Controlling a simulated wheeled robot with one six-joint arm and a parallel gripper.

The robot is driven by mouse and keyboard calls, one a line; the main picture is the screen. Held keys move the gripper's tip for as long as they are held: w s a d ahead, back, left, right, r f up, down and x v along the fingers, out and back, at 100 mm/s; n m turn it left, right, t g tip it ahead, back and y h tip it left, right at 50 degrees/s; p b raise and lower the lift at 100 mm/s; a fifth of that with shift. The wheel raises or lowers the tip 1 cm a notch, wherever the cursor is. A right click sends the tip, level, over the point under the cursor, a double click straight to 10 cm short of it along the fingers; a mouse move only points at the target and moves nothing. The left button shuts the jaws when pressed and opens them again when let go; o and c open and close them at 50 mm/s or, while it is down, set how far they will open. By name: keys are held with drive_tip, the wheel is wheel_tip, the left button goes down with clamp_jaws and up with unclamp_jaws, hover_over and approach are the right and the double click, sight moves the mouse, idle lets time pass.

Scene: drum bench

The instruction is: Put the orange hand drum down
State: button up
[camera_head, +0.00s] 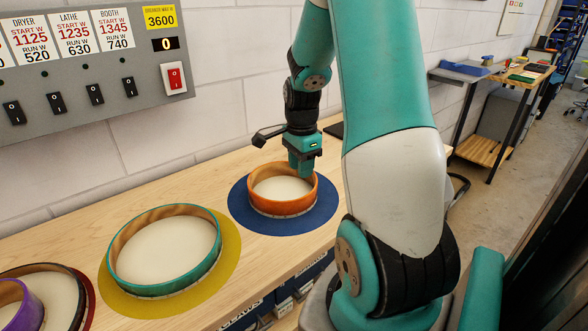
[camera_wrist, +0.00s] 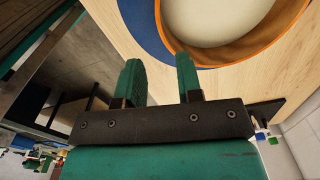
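The orange hand drum (camera_head: 285,208), a round shell with a pale skin, sits flat on the round blue mat (camera_head: 243,208) on the wooden bench. My gripper (camera_head: 302,168) is at the drum's far rim in the head view. In the wrist view my gripper (camera_wrist: 158,72) has its two green fingers wide apart, with bare wood showing between them. The right finger overlaps the edge of the drum's orange wall (camera_wrist: 240,50); I cannot tell if it touches. The blue mat (camera_wrist: 150,38) shows beside the drum.
A green-rimmed drum (camera_head: 212,265) rests on a yellow mat (camera_head: 230,246) to the left. A dark-rimmed drum (camera_head: 68,290) and a purple ring (camera_head: 25,312) are at the lower left. A switch panel (camera_head: 130,85) hangs on the wall behind the bench (camera_head: 190,187).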

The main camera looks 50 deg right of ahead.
drive_tip(key=w+a+r+n+t+y, duration=0.1)
drive_tip(key=a+r+n, duration=0.3)
drive_tip(key=a+n, duration=0.5)
drive_tip(key=w+a+r+n+y, duration=0.1)
drive_tip(key=a+r+n, duration=0.35)
drive_tip(key=a, duration=0.85)
drive_tip(key=s+a+r+n+y, duration=0.1)
drive_tip(key=s+a+r+n, duration=0.1)
drive_tip(key=s+a+n, duration=0.4)
drive_tip(key=s+a+r+n+g+y, duration=0.1)
drive_tip(key=s+a+n, duration=0.6)
drive_tip(key=a+n, duration=0.2)
drive_tip(key=shift+s+a+r+n, duration=0.3)
drive_tip(key=shift+a+r+n, duration=0.1)
drive_tip(key=shift+n, duration=0.25)
